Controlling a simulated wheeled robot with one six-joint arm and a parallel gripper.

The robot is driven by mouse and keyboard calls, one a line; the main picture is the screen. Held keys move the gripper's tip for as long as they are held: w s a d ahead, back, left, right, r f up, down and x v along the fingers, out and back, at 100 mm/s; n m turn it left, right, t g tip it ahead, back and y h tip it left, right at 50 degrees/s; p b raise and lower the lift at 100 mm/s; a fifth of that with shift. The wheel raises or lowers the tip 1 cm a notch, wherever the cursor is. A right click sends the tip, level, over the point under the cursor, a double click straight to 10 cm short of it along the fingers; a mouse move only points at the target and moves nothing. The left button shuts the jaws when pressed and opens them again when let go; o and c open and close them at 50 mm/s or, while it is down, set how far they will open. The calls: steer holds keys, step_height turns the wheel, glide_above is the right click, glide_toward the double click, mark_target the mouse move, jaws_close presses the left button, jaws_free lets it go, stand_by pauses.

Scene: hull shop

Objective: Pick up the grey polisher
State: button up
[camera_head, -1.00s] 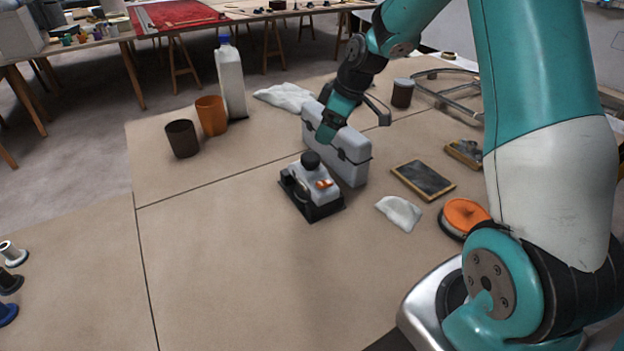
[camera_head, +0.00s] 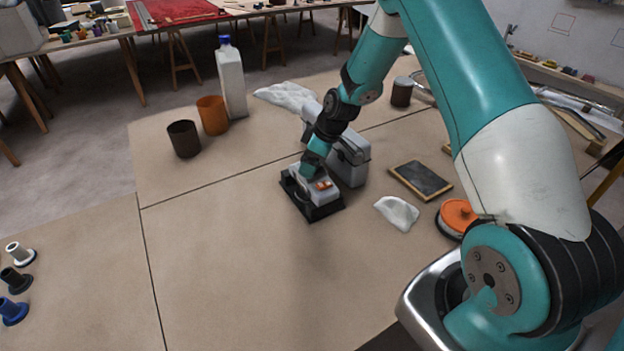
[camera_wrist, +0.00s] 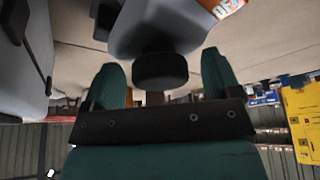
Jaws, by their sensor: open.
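The grey polisher (camera_head: 325,195), with orange marks on its body, sits on a black base or tray (camera_head: 320,214) on the brown bench top. My gripper (camera_head: 314,162) is over its top and hides the black knob in the head view. In the wrist view the black knob (camera_wrist: 160,70) shows between the two green fingers of my gripper (camera_wrist: 160,82), with the polisher's grey body (camera_wrist: 155,28) beyond it. The fingers are open, one on each side of the knob, with gaps visible.
A grey case (camera_head: 350,160) stands close behind the polisher. A white cloth (camera_head: 397,212), a framed dark board (camera_head: 421,180) and an orange round tool (camera_head: 457,215) lie to the right. Brown (camera_head: 184,138) and orange (camera_head: 212,115) cups stand back left.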

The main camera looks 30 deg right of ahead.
steer(key=shift+c, duration=0.2)
jaws_close()
steer(key=shift+r, duration=0.1)
steer(key=shift+r, duration=0.1)
step_height(320, 180, up, 20)
steer(key=b, duration=0.2)
stand_by(0.3)
